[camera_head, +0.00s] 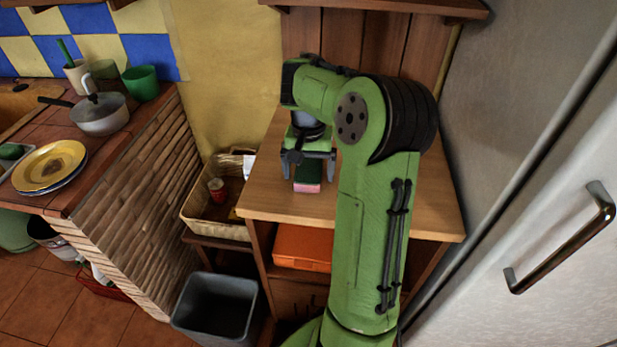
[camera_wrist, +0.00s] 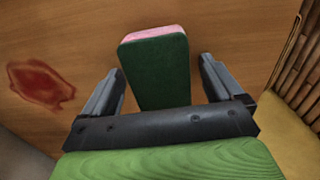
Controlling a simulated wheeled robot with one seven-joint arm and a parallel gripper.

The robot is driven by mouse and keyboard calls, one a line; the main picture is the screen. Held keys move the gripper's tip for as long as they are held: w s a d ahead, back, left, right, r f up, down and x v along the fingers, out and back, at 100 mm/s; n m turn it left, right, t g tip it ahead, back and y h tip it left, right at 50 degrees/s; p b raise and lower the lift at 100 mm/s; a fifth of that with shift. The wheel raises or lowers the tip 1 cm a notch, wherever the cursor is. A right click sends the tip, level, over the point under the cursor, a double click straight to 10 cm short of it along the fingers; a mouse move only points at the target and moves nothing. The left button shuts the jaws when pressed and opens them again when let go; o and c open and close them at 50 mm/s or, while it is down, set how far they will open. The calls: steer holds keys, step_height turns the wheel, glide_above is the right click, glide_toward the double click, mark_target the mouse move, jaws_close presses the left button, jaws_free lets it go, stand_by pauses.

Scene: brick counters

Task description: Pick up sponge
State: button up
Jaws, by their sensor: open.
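The sponge (camera_head: 308,174), dark green with a pink layer, rests on the wooden cabinet top (camera_head: 270,198). In the wrist view the sponge (camera_wrist: 156,70) lies between the two fingers, its near part hidden behind the gripper's dark crossbar. My gripper (camera_head: 308,168) is open above the cabinet top, one finger on each side of the sponge. In the wrist view my gripper (camera_wrist: 160,80) shows a visible gap between each finger and the sponge.
A wicker basket (camera_head: 192,212) with a red can stands left of the cabinet, above a grey bin (camera_head: 218,305). The fridge (camera_head: 540,180) is close on the right. A red stain (camera_wrist: 40,84) marks the wood. The tiled counter with plates (camera_head: 50,165) is far left.

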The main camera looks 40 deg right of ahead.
mark_target(308, 168)
steer(key=shift+r, duration=0.1)
steer(key=c, duration=1)
steer(key=shift+r, duration=0.1)
step_height(308, 168, up, 10)
steer(key=p, duration=0.5)
